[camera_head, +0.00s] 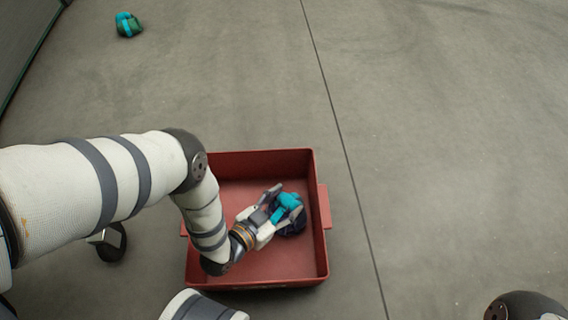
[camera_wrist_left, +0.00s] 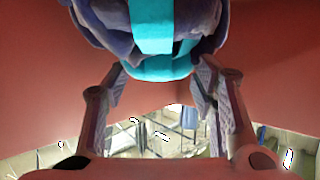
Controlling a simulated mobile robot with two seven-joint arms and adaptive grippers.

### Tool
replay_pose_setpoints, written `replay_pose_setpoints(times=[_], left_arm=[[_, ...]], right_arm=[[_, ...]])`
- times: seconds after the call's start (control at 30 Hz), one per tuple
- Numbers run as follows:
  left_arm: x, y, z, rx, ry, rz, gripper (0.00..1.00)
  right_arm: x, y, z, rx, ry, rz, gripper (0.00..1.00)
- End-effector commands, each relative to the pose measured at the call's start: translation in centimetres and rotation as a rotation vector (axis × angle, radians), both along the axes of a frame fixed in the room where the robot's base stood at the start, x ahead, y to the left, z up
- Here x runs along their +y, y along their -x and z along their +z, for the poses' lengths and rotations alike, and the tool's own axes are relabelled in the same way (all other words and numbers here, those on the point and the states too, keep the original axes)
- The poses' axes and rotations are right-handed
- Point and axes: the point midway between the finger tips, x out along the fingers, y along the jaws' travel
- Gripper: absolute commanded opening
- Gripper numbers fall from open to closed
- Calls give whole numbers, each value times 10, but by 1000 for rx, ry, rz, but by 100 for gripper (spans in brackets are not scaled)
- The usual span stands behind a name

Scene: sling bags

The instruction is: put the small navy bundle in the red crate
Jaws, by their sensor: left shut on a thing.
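The small navy bundle (camera_head: 292,226) has a teal band and sits within the outline of the red crate (camera_head: 258,286), right of its middle. My left gripper (camera_head: 284,203) reaches into the crate from the left and is shut on the bundle. In the left wrist view, the bundle (camera_wrist_left: 198,30) fills the top between the two fingers (camera_wrist_left: 155,75), its teal band running down the middle. Red surfaces show on both sides there. I cannot tell whether the bundle touches the crate floor. My right gripper is not visible.
A dark wall or panel (camera_head: 25,45) runs along the left edge. The floor behind and right of the crate is clear.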

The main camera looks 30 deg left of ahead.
Motion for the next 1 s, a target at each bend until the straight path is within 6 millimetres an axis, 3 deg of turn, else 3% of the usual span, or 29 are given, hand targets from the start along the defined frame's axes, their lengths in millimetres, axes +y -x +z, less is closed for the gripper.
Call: replay_pose_setpoints(times=[0.03, 0.1, 0.43, 0.73, 1.0], left_arm=[[0, 0, -1, 1, 0, 0, 58], [0, 0, -1, 1, 0, 0, 72], [1, 2, 3, 1, 0, 0, 72], [14, 55, 28, 0, 0, 0, 72], [18, 68, 30, 0, 0, 1, 72]], right_arm=[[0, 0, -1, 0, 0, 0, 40], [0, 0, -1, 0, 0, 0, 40], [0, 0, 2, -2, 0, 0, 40], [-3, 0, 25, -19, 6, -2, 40], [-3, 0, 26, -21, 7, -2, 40]])
